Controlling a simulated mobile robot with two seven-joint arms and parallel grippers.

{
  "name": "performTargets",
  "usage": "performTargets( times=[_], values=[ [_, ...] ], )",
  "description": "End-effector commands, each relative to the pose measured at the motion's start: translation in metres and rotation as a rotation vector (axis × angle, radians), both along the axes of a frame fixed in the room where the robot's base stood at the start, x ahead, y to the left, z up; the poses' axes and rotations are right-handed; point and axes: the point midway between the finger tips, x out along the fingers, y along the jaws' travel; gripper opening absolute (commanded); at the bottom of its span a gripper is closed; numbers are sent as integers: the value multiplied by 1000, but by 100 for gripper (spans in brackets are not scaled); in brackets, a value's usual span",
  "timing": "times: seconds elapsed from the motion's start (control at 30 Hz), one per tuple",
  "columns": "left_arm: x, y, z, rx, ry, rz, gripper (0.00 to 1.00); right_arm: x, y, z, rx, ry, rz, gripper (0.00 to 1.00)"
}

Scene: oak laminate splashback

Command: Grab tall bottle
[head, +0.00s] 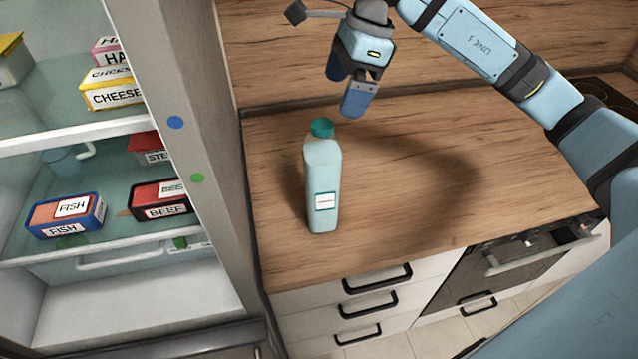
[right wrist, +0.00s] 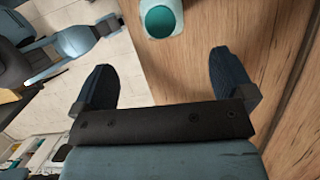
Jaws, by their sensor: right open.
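The tall bottle (head: 322,180) stands upright on the wooden counter, pale teal with a green cap and a small white label. My right gripper (head: 350,95) is above and behind the bottle, apart from it, with its fingers pointing down. In the right wrist view the green cap (right wrist: 160,20) shows at the top edge, ahead of and between the spread fingers of the right gripper (right wrist: 165,80). The gripper is open and empty. My left gripper is not seen in the head view; in the wrist view one of my arms shows at the upper left.
An open fridge (head: 185,150) stands left of the counter, with boxes such as a fish box (head: 66,215) and a cheese box (head: 112,92) on its shelves. The wooden counter (head: 430,190) right of the bottle is clear. The splashback (head: 280,40) rises behind.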

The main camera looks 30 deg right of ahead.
Motion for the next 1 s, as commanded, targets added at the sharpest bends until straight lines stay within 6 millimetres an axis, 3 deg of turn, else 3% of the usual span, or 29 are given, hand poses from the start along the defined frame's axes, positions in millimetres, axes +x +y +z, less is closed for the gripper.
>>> performTargets(
  times=[0.23, 0.47, 0.8, 1.0],
  values=[
    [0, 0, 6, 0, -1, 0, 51, 4, 14, -43, 3, 4, 1, 100],
    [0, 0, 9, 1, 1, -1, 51, 6, 20, -58, 3, 4, 1, 100],
    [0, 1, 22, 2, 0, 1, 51, 14, 37, -98, 4, 3, 1, 100],
    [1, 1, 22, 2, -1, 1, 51, 15, 38, -102, 4, 0, 2, 100]
  ],
)
